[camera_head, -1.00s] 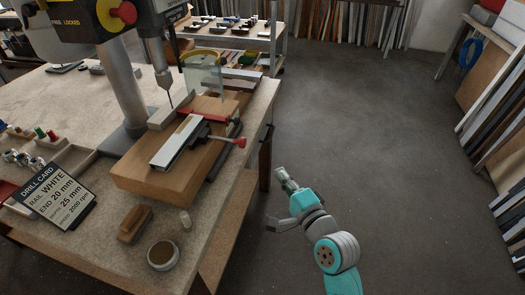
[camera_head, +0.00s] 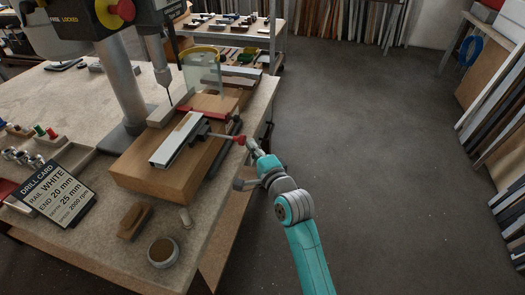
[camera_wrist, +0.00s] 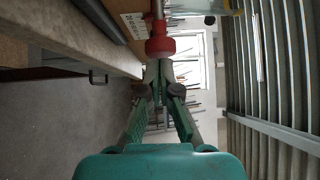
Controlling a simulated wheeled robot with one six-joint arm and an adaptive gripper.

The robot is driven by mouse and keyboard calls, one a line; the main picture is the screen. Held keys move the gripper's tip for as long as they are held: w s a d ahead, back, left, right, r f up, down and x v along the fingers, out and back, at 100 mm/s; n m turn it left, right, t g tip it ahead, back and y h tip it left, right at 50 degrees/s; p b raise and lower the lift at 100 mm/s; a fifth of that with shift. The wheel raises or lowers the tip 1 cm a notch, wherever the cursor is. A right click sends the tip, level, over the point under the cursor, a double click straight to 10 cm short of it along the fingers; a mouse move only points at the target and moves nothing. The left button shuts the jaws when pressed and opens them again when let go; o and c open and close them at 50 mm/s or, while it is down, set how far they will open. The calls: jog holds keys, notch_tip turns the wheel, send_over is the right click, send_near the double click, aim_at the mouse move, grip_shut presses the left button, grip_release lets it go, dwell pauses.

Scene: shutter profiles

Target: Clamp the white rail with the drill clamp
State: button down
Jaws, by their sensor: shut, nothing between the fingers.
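The white rail (camera_head: 176,140) lies on the wooden block on the drill table, its far end towards the drill bit (camera_head: 169,97). The drill clamp (camera_head: 203,131) sits dark against the rail's right side, with a red handle (camera_head: 226,137) pointing right. My gripper (camera_head: 251,147) is at the handle's outer end, beyond the table's right edge. In the wrist view its fingers (camera_wrist: 160,72) are together and empty, just below the clamp's round red knob (camera_wrist: 160,46). I cannot tell whether they touch it. The clamp's contact with the rail is too small to judge.
The wooden block (camera_head: 155,176) stands on the table (camera_head: 85,95). A clear guard (camera_head: 201,73) hangs beside the drill. A drill card (camera_head: 62,187), a brush (camera_head: 135,221) and a round tin (camera_head: 163,252) lie in front. The floor (camera_head: 370,150) to the right is clear.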

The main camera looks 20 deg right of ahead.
aim_at(222, 137)
jog(key=shift+w+a, duration=0.1)
jog(key=shift+a, duration=0.1)
jog(key=w+a, duration=0.1)
jog(key=a, duration=0.1)
jog(key=w+a, duration=0.3)
jog(key=a, duration=0.1)
jog(key=shift+w+a+r, duration=0.15)
jog(key=shift+w+a, duration=0.2)
jog(key=shift+w, duration=0.05)
